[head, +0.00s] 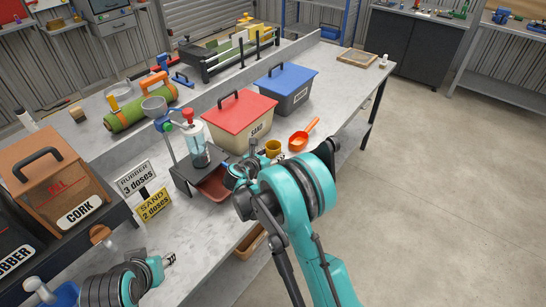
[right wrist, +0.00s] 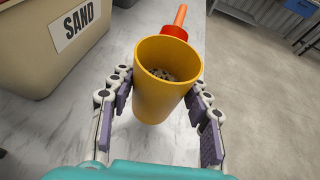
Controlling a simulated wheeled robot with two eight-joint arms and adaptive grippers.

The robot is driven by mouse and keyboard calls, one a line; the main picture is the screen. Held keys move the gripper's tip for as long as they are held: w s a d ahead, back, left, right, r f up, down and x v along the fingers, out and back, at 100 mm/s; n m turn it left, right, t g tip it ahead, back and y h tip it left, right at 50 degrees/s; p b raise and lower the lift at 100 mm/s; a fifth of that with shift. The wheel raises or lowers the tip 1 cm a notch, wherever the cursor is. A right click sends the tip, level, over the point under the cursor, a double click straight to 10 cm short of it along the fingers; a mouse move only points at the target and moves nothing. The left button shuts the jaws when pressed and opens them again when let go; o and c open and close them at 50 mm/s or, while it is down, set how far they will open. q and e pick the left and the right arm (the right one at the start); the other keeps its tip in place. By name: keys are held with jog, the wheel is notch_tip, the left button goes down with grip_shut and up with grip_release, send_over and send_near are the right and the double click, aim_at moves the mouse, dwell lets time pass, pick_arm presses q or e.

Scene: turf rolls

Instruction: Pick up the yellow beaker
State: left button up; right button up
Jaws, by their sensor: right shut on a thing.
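The yellow beaker (right wrist: 162,95) stands upright between the two fingers of my right gripper (right wrist: 163,112) in the right wrist view. The pads press on its sides, so the gripper is shut on it. Dark grains lie inside the beaker. In the head view the beaker (head: 273,148) shows beside the sand box, with my right gripper (head: 262,158) at it. I cannot tell whether its base touches the table. My left gripper (head: 168,260) is at the lower left in the head view, near the table's front edge. Its fingers are too small to read.
The red-lidded SAND box (head: 239,118) is close behind the beaker. An orange scoop (head: 303,135) lies to the right. A dispenser stand (head: 195,145) with a reddish tray (head: 215,187) is to the left. Sign cards (head: 137,178) stand further left. The far right table end is mostly clear.

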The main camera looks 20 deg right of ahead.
jog(key=s+a+r+p, duration=0.3)
jog(key=s+a+r, duration=0.4)
jog(key=a, duration=0.2)
jog(key=shift+a+r, duration=0.2)
jog(key=shift+r, duration=0.15)
jog(key=shift+d, duration=0.1)
